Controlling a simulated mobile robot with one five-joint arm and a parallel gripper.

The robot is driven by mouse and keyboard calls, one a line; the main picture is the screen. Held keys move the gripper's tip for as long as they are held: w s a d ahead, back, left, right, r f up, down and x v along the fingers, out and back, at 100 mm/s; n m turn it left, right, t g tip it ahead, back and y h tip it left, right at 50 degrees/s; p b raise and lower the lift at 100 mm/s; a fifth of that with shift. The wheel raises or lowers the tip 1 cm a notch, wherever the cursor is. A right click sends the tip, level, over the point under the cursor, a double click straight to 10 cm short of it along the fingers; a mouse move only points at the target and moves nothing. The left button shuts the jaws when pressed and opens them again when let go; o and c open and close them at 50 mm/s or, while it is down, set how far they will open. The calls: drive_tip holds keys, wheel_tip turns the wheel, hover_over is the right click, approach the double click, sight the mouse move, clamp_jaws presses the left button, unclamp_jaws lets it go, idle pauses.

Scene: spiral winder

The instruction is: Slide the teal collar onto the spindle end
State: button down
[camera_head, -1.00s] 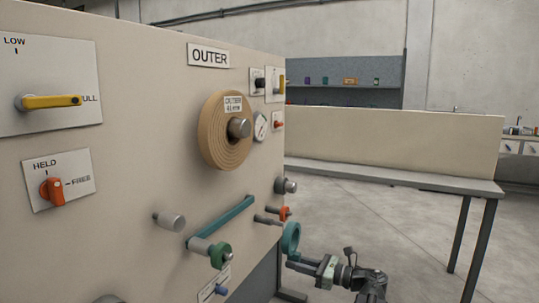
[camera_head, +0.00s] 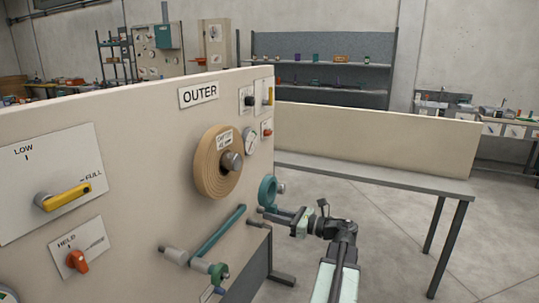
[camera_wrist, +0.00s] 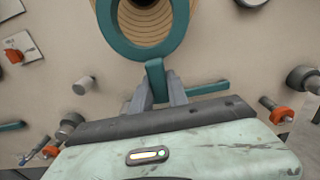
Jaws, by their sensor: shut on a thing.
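The teal collar is a ring with a short tab, in the head view (camera_head: 267,194) right of and below the tan wound roll (camera_head: 212,181). My gripper (camera_head: 277,210) is shut on its tab. In the wrist view the ring (camera_wrist: 150,50) stands beyond my fingertips (camera_wrist: 160,92), its opening overlapping the roll. A grey metal spindle end (camera_head: 232,161) sticks out of the roll's middle. The collar is apart from this spindle end, lower and to its right in the head view. In the wrist view the top of the ring is cut off.
The machine panel carries a yellow lever (camera_head: 66,197), an orange knob (camera_head: 77,261), a teal bar (camera_head: 218,234) and a gauge (camera_head: 250,141). Grey and orange knobs (camera_wrist: 276,110) stick out at right in the wrist view. A bench (camera_head: 380,178) stands behind my arm. The floor to the right is open.

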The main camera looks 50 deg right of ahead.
sight(269, 201)
drive_tip(key=r+p, duration=0.2)
drive_tip(key=r, duration=0.1)
drive_tip(key=w+r+p, duration=0.1)
drive_tip(key=r+p, duration=0.1)
drive_tip(key=r, duration=0.1)
drive_tip(key=r+p, duration=0.2)
drive_tip(key=r, duration=0.1)
drive_tip(key=shift+w+a+r, duration=0.2)
drive_tip(key=shift+w, duration=0.05)
drive_tip(key=shift+f, duration=0.15)
drive_tip(key=shift+w, duration=0.1)
drive_tip(key=shift+w+a+f, duration=0.1)
drive_tip(key=shift+w+f, duration=0.05)
drive_tip(key=shift+w, duration=0.05)
drive_tip(key=shift+w+a+f+b, duration=0.15)
drive_tip(key=shift+w+b, duration=0.1)
drive_tip(key=shift+w, duration=0.3)
drive_tip(key=shift+w+a+f+b, duration=0.15)
drive_tip(key=shift+w+b, duration=0.1)
drive_tip(key=shift+w, duration=0.25)
